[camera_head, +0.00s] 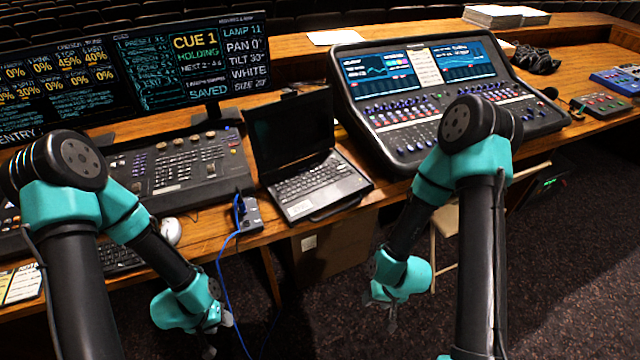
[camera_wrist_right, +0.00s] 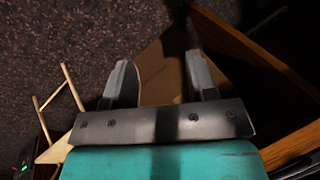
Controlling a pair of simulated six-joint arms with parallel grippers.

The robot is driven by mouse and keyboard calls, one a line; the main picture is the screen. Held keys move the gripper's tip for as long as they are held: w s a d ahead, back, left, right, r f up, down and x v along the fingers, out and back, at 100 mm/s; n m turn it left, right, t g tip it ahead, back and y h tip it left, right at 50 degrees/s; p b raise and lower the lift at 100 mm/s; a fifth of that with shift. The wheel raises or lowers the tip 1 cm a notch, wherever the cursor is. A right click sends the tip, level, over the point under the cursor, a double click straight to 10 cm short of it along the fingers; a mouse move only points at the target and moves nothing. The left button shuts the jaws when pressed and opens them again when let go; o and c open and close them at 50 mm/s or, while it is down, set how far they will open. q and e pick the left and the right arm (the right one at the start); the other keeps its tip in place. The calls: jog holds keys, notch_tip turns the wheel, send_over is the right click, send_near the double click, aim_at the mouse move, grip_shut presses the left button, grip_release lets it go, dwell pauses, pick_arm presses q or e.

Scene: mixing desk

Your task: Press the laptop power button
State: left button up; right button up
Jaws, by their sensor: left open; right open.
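The laptop (camera_head: 315,184) stands open on the desk, between the lighting console and the audio mixer. Its screen (camera_head: 291,131) is dark. The power button is too small to make out. My left gripper (camera_head: 209,343) is in front of the desk edge, below and left of the laptop, and holds nothing that I can see. My right gripper (camera_head: 391,316) is low in front of the desk, below and right of the laptop. In the right wrist view the right gripper (camera_wrist_right: 160,82) has its two fingers apart with nothing between them.
An audio mixer (camera_head: 440,105) stands right of the laptop. A lighting console (camera_head: 175,165) and a small box (camera_head: 249,214) with a blue cable stand left of it. A cardboard box (camera_head: 335,246) is under the desk, and a wooden chair (camera_head: 445,222) stands near my right arm.

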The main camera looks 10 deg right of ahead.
grip_shut()
dwell(1.1)
